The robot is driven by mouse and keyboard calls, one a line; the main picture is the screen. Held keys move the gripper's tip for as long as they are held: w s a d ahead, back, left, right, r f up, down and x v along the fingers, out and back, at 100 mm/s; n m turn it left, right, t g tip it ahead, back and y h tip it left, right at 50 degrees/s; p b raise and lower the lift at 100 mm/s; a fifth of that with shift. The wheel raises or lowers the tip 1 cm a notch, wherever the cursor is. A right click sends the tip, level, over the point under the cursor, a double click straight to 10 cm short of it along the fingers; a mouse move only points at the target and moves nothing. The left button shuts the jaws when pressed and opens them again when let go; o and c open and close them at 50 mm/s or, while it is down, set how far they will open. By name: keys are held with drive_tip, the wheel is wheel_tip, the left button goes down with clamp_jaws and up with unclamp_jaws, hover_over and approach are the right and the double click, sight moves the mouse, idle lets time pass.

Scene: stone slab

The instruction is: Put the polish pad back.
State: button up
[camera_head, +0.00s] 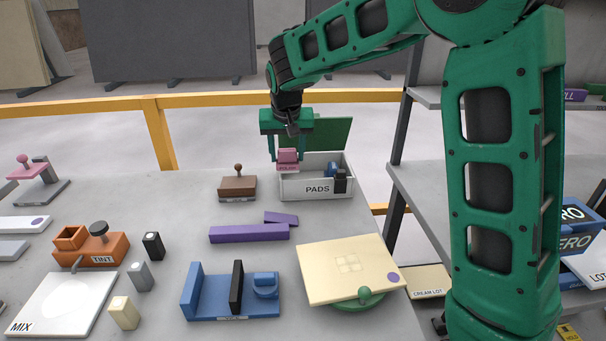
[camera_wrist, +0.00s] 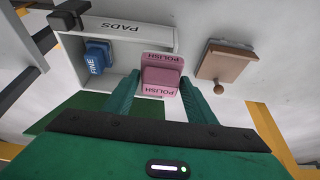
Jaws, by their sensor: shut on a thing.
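The pink polish pad (camera_head: 288,158) is between the fingers of my gripper (camera_head: 289,150), which is shut on it. In the wrist view the pad (camera_wrist: 161,75) shows the word POLISH and sits between the green fingertips (camera_wrist: 165,88). The white PADS box (camera_head: 318,188) has an open green lid at its back. The pad is over the box's left end in the head view; I cannot tell whether it touches the box. A blue FINE pad (camera_wrist: 97,57) and a black block (camera_head: 340,181) are at the box's other end.
A brown block with a knob (camera_head: 238,186) stands close to the box's left. Purple bars (camera_head: 249,233), a blue holder (camera_head: 230,295) and a cream slab (camera_head: 349,270) lie in front. The orange TINT holder (camera_head: 92,245) is at the left.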

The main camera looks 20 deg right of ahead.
drive_tip(key=w+d+f, duration=0.1)
drive_tip(key=d, duration=0.1)
drive_tip(key=w+d+f, duration=0.1)
drive_tip(key=d+f, duration=0.1)
drive_tip(key=w+d+f, duration=0.1)
drive_tip(key=w+d, duration=0.1)
drive_tip(key=shift+w+d+f, duration=0.1)
drive_tip(key=shift+d+f, duration=0.15)
drive_tip(key=shift+f, duration=2.15)
drive_tip(key=shift+f, duration=0.1)
drive_tip(key=o, duration=1.1)
drive_tip(key=d+v, duration=0.1)
drive_tip(key=v, duration=1.1)
drive_tip(key=shift+a, duration=0.45)
